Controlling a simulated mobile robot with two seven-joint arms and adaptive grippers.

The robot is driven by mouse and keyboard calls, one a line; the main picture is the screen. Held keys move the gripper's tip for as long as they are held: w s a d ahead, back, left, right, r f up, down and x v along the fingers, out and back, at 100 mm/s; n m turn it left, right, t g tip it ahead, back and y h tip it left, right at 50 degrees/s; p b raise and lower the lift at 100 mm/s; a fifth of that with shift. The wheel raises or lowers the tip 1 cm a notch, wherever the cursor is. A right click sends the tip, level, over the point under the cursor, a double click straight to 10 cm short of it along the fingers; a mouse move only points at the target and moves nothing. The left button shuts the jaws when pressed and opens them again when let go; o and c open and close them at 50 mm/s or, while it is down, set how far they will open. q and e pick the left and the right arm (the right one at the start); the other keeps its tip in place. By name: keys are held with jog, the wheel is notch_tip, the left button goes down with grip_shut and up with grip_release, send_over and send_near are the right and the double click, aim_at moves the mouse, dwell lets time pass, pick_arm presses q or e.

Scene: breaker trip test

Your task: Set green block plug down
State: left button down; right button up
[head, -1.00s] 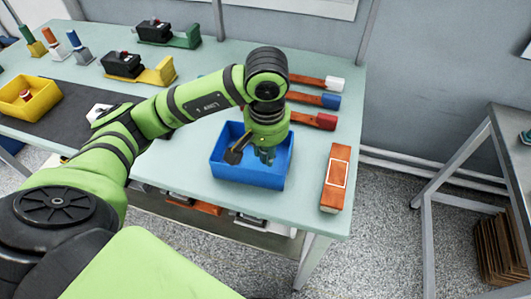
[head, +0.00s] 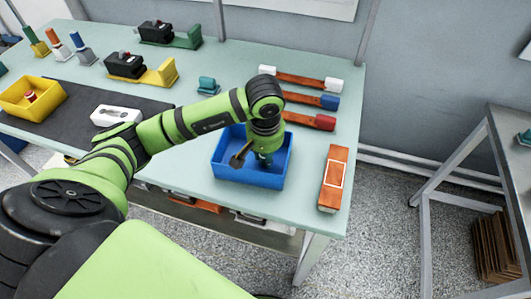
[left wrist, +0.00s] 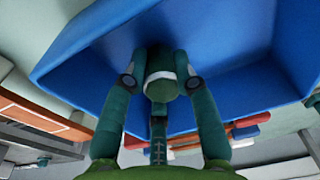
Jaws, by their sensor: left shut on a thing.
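My left gripper (head: 263,160) is down inside the blue bin (head: 232,178), near the front edge of the table. In the left wrist view its two fingers (left wrist: 159,78) are shut on a green plug (left wrist: 161,86), a short round piece with a white band. The blue bin's walls (left wrist: 80,55) surround the fingers in that view. The plug is hidden in the head view. I cannot tell whether it touches the bin floor. My right gripper is not in view.
A yellow bin (head: 18,105) with a red piece stands on the dark mat at left. Orange bars with white, blue and red ends (head: 305,120) lie behind the blue bin. An orange bar (head: 334,178) lies to its right. A teal block (head: 207,86) stands behind my arm.

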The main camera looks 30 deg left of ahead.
pick_arm(q)
jog(key=c, duration=1)
grip_release()
jog(key=shift+r, duration=0.1)
jog(key=r, duration=0.3)
jog(key=r+b, duration=0.1)
jog(key=r, duration=0.3)
jog(key=s+r, duration=0.1)
jog(key=r, duration=0.2)
jog(key=shift+d+r+b, duration=0.25)
jog(key=shift+d+b, duration=0.05)
jog(key=shift+s+r, duration=0.15)
jog(key=shift+r, duration=0.6)
jog(key=shift+d, duration=0.15)
